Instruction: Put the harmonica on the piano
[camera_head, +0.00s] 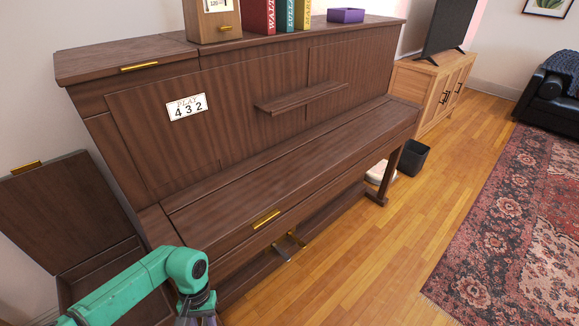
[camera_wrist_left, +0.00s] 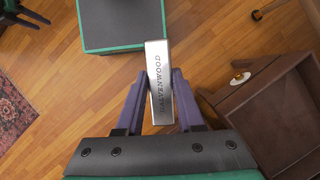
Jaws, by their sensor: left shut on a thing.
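The harmonica (camera_wrist_left: 159,82) is a silver bar with dark lettering, seen in the left wrist view. My left gripper (camera_wrist_left: 159,88) is shut on it, with one dark finger on each side. In the head view my left gripper (camera_head: 196,320) is at the bottom edge, in front of the piano's left end, and the harmonica is out of sight there. The piano (camera_head: 220,130) is a dark brown upright with its keyboard lid (camera_head: 300,150) closed. Its top (camera_head: 130,54) is partly bare at the left.
On the piano top stand a wooden box (camera_head: 213,22), several books (camera_head: 283,15) and a purple box (camera_head: 345,15). A brown chest with a raised lid (camera_head: 62,210) stands left of the piano. A dark bin (camera_head: 413,157) is beyond it. Floor in front is clear.

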